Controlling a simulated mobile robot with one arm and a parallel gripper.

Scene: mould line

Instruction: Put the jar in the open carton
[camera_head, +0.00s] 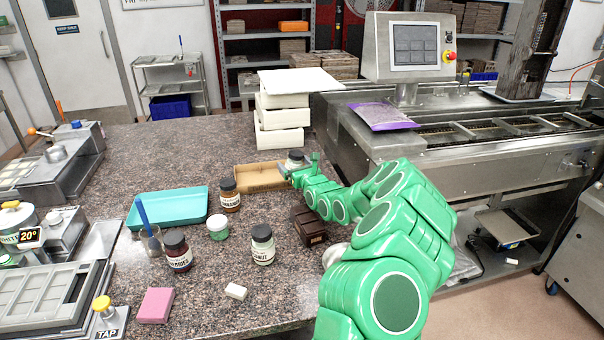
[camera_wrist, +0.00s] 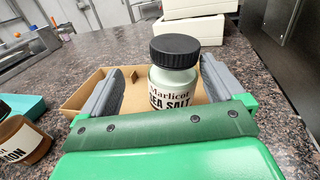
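A pale jar with a black lid and a "SEA SALT" label (camera_wrist: 174,82) stands upright between the fingers of my gripper (camera_wrist: 163,88). A gap shows on the jar's left, so the fingers look open around it. The open brown carton (camera_wrist: 84,91) lies around and behind the jar in the wrist view. In the head view the jar (camera_head: 295,158) is at the right end of the carton (camera_head: 258,178), with my gripper (camera_head: 297,172) at that end. The jar's base is hidden, so I cannot tell whether it rests on the carton's floor.
Other jars stand nearer: a brown one (camera_head: 229,196), a green one (camera_head: 218,227), a dark red one (camera_head: 178,251) and a pale one (camera_head: 262,246). A teal tray (camera_head: 170,206) lies left. Stacked white boxes (camera_head: 281,118) stand behind the carton. Dark blocks (camera_head: 308,226) sit near my arm.

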